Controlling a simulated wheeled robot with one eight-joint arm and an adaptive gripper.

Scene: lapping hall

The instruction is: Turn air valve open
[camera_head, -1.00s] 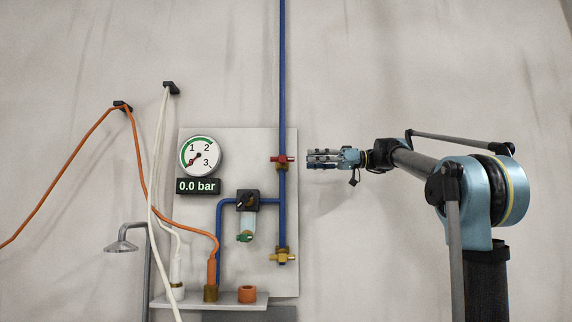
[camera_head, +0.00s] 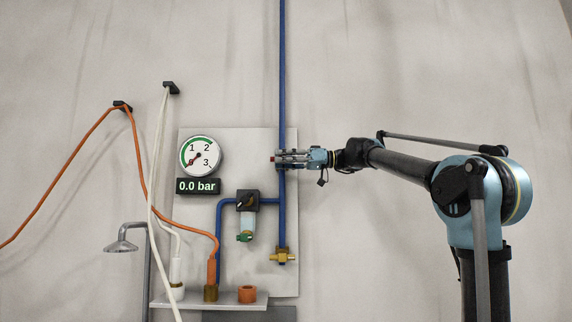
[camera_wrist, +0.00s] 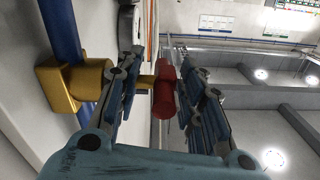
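The air valve sits on the blue vertical pipe (camera_head: 282,80) of the wall panel. In the wrist view its brass body (camera_wrist: 75,85) is at left and its red handle (camera_wrist: 165,90) stands between my gripper's two fingers. My gripper (camera_head: 280,158) reaches the pipe from the right in the head view and hides most of the valve there. In the wrist view my gripper (camera_wrist: 155,92) is open around the red handle, with a visible gap to the right finger. The gauge (camera_head: 201,156) shows its needle at the low end, and the display (camera_head: 198,186) reads 0.0 bar.
A yellow valve (camera_head: 283,257) is lower on the same pipe. A regulator (camera_head: 247,202) with a clear bowl is left of the pipe. Orange (camera_head: 147,185) and white hoses (camera_head: 158,140) hang at left.

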